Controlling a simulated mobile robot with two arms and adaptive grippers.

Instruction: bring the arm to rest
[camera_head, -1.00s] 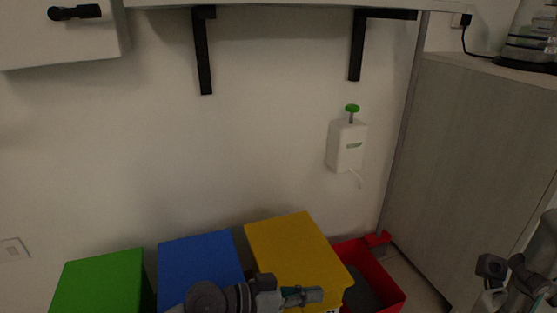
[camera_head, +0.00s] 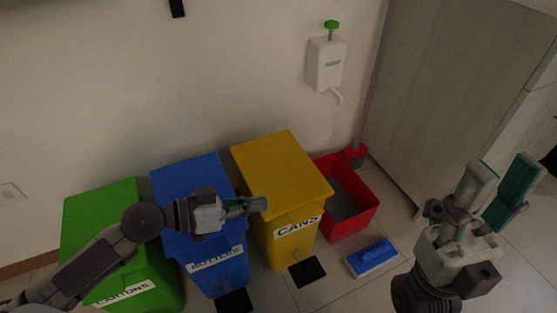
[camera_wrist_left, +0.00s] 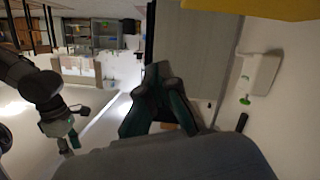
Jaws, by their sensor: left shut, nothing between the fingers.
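My left gripper (camera_head: 246,206) is shut and empty in the head view. It is in front of the blue bin and beside the yellow bin, with its arm crossing the green and blue bins. Its dark green fingers (camera_wrist_left: 158,98) also show together in the left wrist view. My right gripper (camera_head: 496,192) is at the right of the head view, pointing up, with its two green-padded fingers apart and nothing between them. My right arm also shows at the left of the left wrist view.
A green bin (camera_head: 103,218), a blue bin (camera_head: 187,177) and a yellow bin (camera_head: 280,172) stand along the wall. A white dispenser (camera_head: 326,64) hangs above. A cabinet (camera_head: 455,80) bounds the right.

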